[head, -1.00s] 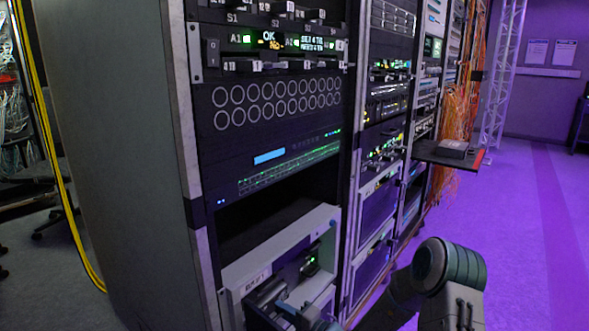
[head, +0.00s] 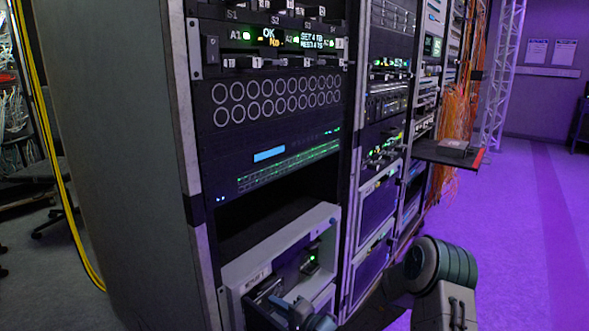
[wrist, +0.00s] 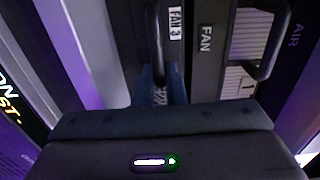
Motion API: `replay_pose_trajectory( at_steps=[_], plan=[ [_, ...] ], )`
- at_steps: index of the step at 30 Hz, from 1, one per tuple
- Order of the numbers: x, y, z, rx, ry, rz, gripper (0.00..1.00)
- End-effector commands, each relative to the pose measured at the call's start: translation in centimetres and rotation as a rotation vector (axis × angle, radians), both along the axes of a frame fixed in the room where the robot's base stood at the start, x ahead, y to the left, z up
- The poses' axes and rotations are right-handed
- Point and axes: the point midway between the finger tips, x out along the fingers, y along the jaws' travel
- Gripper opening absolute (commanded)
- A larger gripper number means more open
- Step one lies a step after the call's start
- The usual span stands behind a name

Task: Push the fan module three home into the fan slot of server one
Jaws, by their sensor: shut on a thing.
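Fan module three shows in the wrist view as a dark panel with a "FAN 3" label (wrist: 175,23) and an upright black bar handle (wrist: 153,40). My gripper (wrist: 161,88) has its bluish fingertips around the lower part of that handle, shut on it. A "FAN" label (wrist: 206,39) sits beside the module, to its right. In the head view, server one (head: 292,245) is the light grey unit low in the rack, and my gripper (head: 285,308) is at its front, near the bottom edge. The slot opening and the module's depth in it are hidden.
A small dark part with a green light (head: 311,259) shows at the server's front. Another black handle (wrist: 268,45) stands right of the module over a grille. A dark shelf (head: 447,153) juts out farther along the racks. The purple-lit floor (head: 530,230) at right is clear.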

Motion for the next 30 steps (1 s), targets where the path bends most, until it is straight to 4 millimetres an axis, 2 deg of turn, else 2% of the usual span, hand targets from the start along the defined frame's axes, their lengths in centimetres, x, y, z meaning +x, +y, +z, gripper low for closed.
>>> replay_pose_trajectory(
  at_steps=[2, 3, 5, 13, 17, 20, 30],
  plan=[
    [0.0, 0.0, 0.0, 0.001, -0.001, 0.000, 0.00],
    [0.0, 0.0, 0.0, 0.001, -0.001, 0.000, 0.22],
    [0.0, 0.0, 0.0, 0.001, -0.001, 0.000, 0.36],
    [-0.1, -0.1, -0.2, -0.003, 0.002, -0.001, 0.36],
    [-0.5, -0.8, 0.0, -0.003, 0.001, -0.002, 0.36],
    [-1.5, -2.0, 0.1, -0.002, 0.002, -0.003, 0.36],
    [-6.2, -8.1, 0.2, -0.001, 0.002, -0.004, 0.36]
  ],
)
